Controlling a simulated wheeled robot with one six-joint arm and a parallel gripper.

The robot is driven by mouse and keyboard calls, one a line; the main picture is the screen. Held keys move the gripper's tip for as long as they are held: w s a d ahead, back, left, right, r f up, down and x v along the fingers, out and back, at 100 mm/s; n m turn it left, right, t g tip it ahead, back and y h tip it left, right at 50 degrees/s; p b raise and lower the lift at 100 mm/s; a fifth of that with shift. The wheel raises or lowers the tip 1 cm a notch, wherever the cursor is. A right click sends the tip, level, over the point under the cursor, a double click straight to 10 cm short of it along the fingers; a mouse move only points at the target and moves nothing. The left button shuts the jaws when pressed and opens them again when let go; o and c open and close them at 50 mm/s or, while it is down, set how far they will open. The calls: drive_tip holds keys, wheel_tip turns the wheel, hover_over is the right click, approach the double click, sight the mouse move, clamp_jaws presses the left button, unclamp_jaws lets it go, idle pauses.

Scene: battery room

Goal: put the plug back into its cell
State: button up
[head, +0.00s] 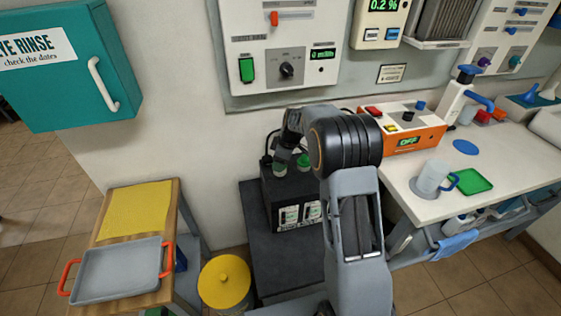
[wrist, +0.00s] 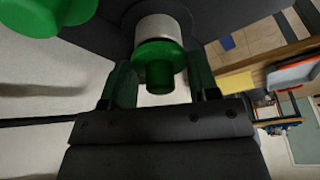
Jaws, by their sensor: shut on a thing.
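The black battery (head: 283,196) stands on a dark stand, with green plugs on its top. My gripper (head: 281,157) is over the left part of the battery top, pointing down. In the wrist view my gripper (wrist: 160,85) is shut on the knob of a green plug (wrist: 158,55). A pale round collar (wrist: 160,27) lies just beyond the plug, in line with it. I cannot tell whether the plug is seated in the cell or just above it. Another green plug (wrist: 45,15) shows at the upper left of the wrist view; the head view also shows a green plug on the right (head: 303,160).
The orange charger (head: 415,135) sits on the white bench (head: 425,205) at the right, with a mug (head: 432,178) nearby. A yellow bin (head: 225,280) stands left of the stand. A grey tray (head: 118,270) is on the wooden table. Wall panels rise behind the battery.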

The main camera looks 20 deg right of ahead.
idle(0.3)
drive_tip(key=o, duration=1)
drive_tip(key=shift+r, duration=0.1)
drive_tip(key=shift+r+p, duration=1.95)
drive_tip(key=shift+r, duration=1.5)
drive_tip(key=shift+c, duration=0.5)
clamp_jaws()
drive_tip(key=shift+f, duration=0.25)
